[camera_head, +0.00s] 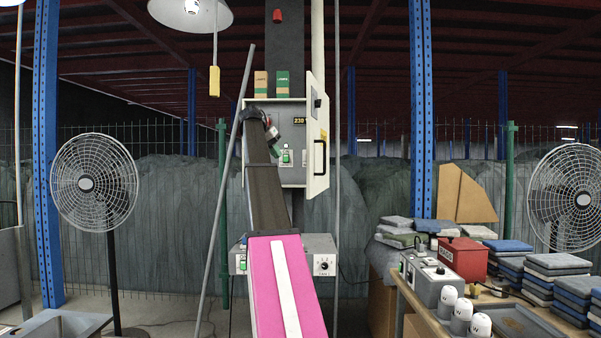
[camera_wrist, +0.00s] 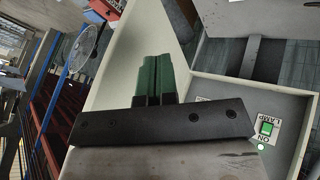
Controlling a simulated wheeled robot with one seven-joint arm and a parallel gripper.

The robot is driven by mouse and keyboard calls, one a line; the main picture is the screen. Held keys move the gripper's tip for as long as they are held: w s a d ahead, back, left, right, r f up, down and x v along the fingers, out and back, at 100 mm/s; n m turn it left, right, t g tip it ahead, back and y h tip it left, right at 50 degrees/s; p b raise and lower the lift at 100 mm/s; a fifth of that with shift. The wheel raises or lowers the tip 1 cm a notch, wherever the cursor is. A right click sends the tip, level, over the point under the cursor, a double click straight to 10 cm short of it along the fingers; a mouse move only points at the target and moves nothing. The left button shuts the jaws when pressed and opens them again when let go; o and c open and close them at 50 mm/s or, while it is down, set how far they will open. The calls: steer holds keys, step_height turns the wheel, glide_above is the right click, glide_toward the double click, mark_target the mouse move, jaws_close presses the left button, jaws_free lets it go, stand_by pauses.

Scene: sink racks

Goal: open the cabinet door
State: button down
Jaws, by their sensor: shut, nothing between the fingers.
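The grey-white cabinet (camera_head: 291,107) stands behind my arm at the centre of the head view. Its pale door (camera_head: 312,189) stands well open at the cabinet's right side, swung out toward the camera. A black handle (camera_head: 320,157) is on the visible face of the door. My gripper (camera_head: 276,151), with green fingers, is in front of the opening, left of the door and apart from the handle. In the wrist view my gripper (camera_wrist: 152,78) is shut and empty. A pale door panel (camera_wrist: 128,50) shows behind the fingers; whether they touch it I cannot tell.
Inside the cabinet is a green lamp button (camera_wrist: 267,128). Two small boxes (camera_head: 272,84) stand on the cabinet top. A grey pole (camera_head: 220,190) leans at the left. A bench with a red box (camera_head: 463,258) and stacked cloths (camera_head: 555,265) stands at the right.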

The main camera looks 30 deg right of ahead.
steer(key=s+d+f, duration=0.3)
steer(key=d+f, duration=0.4)
steer(key=d, duration=0.2)
steer(key=shift+s, duration=0.4)
steer(key=shift+s, duration=0.1)
